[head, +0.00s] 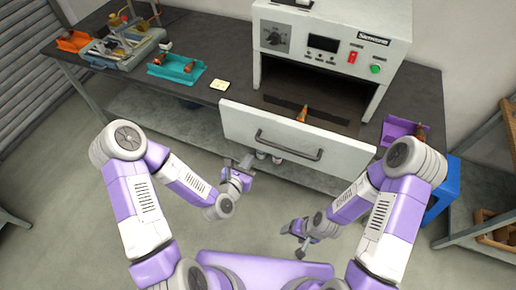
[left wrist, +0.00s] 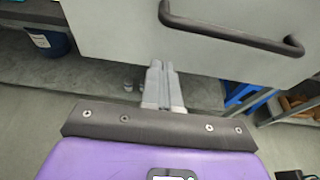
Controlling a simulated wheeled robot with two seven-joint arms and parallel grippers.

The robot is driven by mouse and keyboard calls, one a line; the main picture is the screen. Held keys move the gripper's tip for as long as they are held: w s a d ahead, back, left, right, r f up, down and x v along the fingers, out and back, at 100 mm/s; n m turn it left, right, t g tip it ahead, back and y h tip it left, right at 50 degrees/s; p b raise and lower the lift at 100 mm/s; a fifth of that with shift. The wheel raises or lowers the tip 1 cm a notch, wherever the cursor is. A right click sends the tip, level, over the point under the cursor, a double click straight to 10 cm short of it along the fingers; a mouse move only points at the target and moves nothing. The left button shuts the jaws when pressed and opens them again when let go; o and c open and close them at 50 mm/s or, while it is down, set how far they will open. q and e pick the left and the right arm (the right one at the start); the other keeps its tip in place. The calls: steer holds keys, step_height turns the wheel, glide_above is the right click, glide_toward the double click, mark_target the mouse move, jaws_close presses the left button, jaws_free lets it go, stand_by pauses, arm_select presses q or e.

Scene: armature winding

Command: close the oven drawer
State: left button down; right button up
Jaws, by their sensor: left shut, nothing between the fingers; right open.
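The oven (head: 331,50) stands on the dark table, with a dial, a small display and red and green buttons on its front. Its drawer (head: 238,123) is pulled out toward me, with a white front and a dark bar handle (head: 289,146). An orange-brown part (head: 303,114) sits inside the drawer. My left gripper (head: 246,162) is shut and empty, just in front of and below the drawer front, left of the handle. In the left wrist view its fingers (left wrist: 161,85) are together below the drawer front (left wrist: 120,25); contact cannot be told. My right gripper (head: 301,243) is open, low and away from the drawer.
On the table are a teal tray (head: 177,70), a grey toolbox (head: 120,52), an orange bin (head: 73,41) and a purple bin (head: 397,129). A blue bin (head: 442,190) stands at right beside a shelf (head: 480,212). The floor in front is clear.

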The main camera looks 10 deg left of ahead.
arm_select(q)
steer(key=x, duration=0.6)
steer(key=r+x, duration=0.1)
steer(key=x, duration=0.2)
steer(key=shift+w+d, duration=0.1)
steer(key=shift+w, duration=0.05)
